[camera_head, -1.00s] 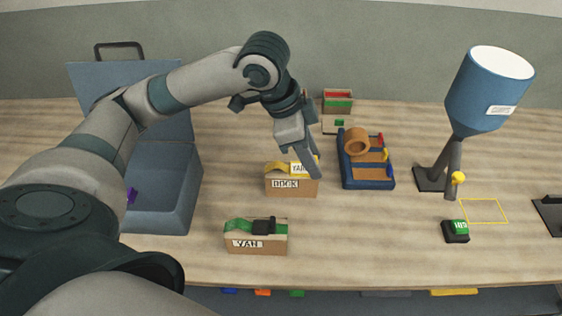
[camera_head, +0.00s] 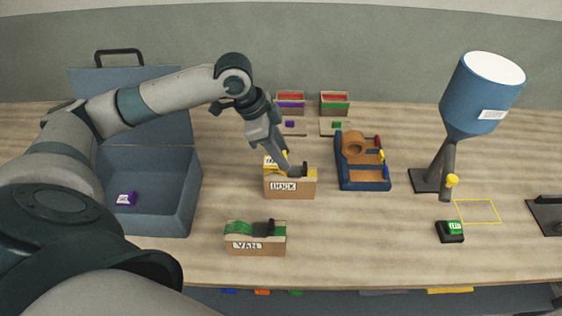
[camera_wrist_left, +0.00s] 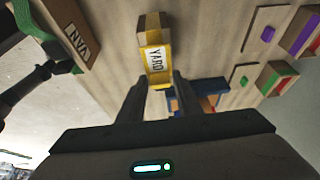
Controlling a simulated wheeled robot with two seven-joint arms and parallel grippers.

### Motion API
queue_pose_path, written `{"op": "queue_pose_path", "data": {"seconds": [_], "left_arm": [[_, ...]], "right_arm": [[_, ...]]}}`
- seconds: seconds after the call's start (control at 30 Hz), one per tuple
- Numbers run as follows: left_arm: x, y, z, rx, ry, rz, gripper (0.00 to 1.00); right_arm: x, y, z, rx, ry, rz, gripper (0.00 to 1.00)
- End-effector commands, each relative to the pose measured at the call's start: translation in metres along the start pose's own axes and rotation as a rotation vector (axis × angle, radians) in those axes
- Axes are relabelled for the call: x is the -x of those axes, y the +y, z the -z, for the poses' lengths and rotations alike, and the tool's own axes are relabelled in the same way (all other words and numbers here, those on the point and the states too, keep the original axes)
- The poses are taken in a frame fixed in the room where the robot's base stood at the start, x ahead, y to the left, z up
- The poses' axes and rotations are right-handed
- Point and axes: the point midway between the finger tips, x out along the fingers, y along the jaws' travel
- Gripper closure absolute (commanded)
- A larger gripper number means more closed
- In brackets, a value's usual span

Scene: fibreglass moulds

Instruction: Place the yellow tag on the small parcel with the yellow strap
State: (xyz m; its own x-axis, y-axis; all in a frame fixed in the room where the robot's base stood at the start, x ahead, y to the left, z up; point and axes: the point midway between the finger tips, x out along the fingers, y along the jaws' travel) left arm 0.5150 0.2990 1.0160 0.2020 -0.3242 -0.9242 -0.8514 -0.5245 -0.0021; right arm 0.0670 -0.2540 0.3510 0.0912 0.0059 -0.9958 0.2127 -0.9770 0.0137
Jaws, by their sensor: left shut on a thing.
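The small parcel (camera_head: 290,189) with a yellow strap and a black buckle stands on the bench, its front lettered DOCK. My left gripper (camera_head: 284,168) is just above its top and partly covers it. It is shut on the yellow tag (camera_wrist_left: 155,58), which reads YARD in the left wrist view. In the head view the tag (camera_head: 270,161) shows only in part, over the parcel's left end beside the buckle. I cannot tell whether it touches the parcel. My right gripper is not in view.
A parcel (camera_head: 255,247) lettered VAN with a green strap stands in front. An open blue case (camera_head: 180,205) holds a purple tag (camera_head: 126,198). A blue tray (camera_head: 363,185) and a blue lamp (camera_head: 482,95) are to the right. A green-topped black block (camera_head: 450,231) sits beside a yellow outline.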

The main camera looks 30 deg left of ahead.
Motion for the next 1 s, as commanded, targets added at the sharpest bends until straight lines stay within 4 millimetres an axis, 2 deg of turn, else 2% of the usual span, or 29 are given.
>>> {"op": "queue_pose_path", "data": {"seconds": [0.17,0.43,0.87,0.9,0.93,1.0], "left_arm": [[-0.009,0.001,-0.004,0.001,-0.002,-0.002,0.89],[-0.035,0.001,-0.015,0.0,-0.001,-0.001,0.89],[-0.039,0.001,-0.016,0.0,-0.001,-0.001,0.89],[-0.039,0.001,-0.016,0.0,0.0,0.0,0.59],[-0.039,0.001,-0.016,0.0,0.0,0.0,0.52],[-0.039,0.001,-0.016,0.0,0.0,0.0,0.5]], "right_arm": [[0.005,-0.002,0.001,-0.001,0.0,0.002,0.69],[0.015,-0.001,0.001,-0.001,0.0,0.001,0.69],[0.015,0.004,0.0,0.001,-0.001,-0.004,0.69],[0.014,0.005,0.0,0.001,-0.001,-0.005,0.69],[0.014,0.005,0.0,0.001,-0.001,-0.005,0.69],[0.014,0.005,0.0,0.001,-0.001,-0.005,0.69]]}}
